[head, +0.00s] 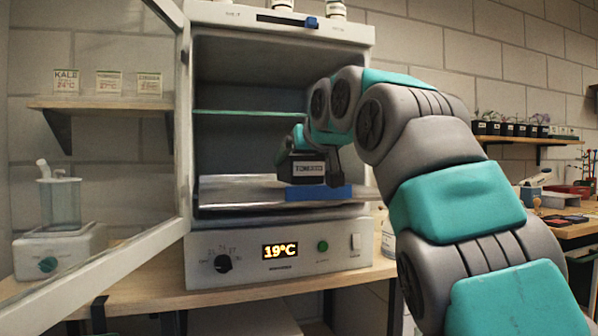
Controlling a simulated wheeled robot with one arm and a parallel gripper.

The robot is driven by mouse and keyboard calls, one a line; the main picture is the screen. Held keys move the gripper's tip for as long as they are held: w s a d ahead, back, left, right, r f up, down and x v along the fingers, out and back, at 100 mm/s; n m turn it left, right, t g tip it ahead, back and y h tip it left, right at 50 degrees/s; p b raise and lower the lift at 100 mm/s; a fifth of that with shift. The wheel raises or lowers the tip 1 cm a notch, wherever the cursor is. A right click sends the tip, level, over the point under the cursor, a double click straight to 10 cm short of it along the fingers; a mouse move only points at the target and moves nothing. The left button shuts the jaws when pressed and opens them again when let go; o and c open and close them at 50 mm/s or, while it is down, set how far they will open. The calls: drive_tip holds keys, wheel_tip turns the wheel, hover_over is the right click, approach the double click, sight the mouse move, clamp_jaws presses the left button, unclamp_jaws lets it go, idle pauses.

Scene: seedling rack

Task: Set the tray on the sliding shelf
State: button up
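A small dark tray (308,169) with a light label reading "TOMATO" is inside the open cabinet, at the front. It looks level and overlaps the metal sliding shelf (235,191), which is pulled out toward me and has a blue block (318,194) at its front. I cannot tell whether the tray's underside touches the shelf or hangs just above it. My gripper (310,160) is at the tray, with a dark finger close against its right side. My arm's links hide part of the hand, so its grip is unclear.
The cabinet's glass door (178,120) stands open on the left. A fixed green-edged shelf (245,112) is above the sliding shelf. The control panel (280,251) below reads 19°C. A wall shelf (508,138) with several potted seedlings is at the right.

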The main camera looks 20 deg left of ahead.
sight(309, 158)
drive_tip(key=shift+f, duration=0.9)
drive_tip(key=shift+f+b, duration=0.2)
drive_tip(key=shift+b, duration=0.1)
drive_tip(key=o, duration=1.3)
drive_tip(key=shift+r, duration=0.15)
drive_tip(key=shift+r+p, duration=0.15)
drive_tip(key=shift+p, duration=0.15)
drive_tip(key=b+v, duration=0.1)
drive_tip(key=v, duration=1.1)
drive_tip(key=shift+b, duration=0.3)
